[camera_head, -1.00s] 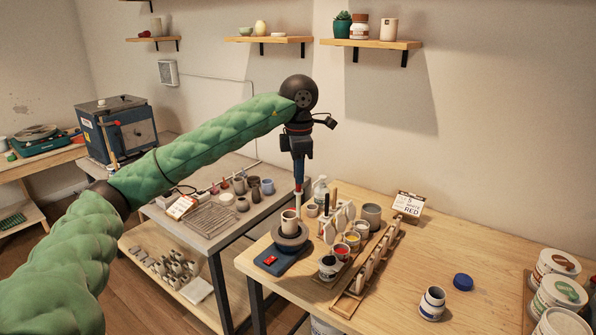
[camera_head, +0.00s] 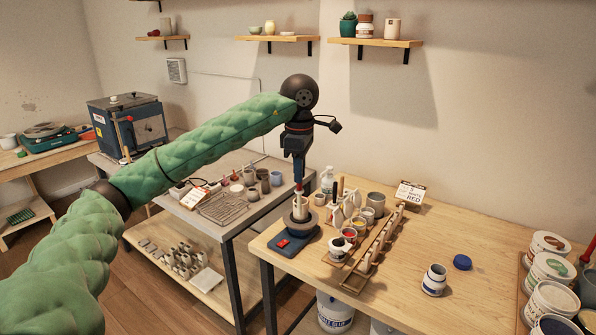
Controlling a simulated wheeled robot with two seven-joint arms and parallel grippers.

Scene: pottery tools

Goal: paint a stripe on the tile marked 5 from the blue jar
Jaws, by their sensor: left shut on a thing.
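My left gripper (camera_head: 298,177) hangs pointing down over the near left part of the wooden table. It is shut on a slim upright thing, perhaps a brush, whose lower end overlaps a small pale cup (camera_head: 300,208); I cannot tell whether they touch. The cup stands on a round turntable with a blue base (camera_head: 287,246). Pale upright pieces, perhaps tiles, stand in a wooden rack (camera_head: 353,284); no number is readable. My right gripper is out of view.
A sign card (camera_head: 409,194) stands at the back. Large tubs (camera_head: 551,267) crowd the right edge. The tabletop between is mostly clear.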

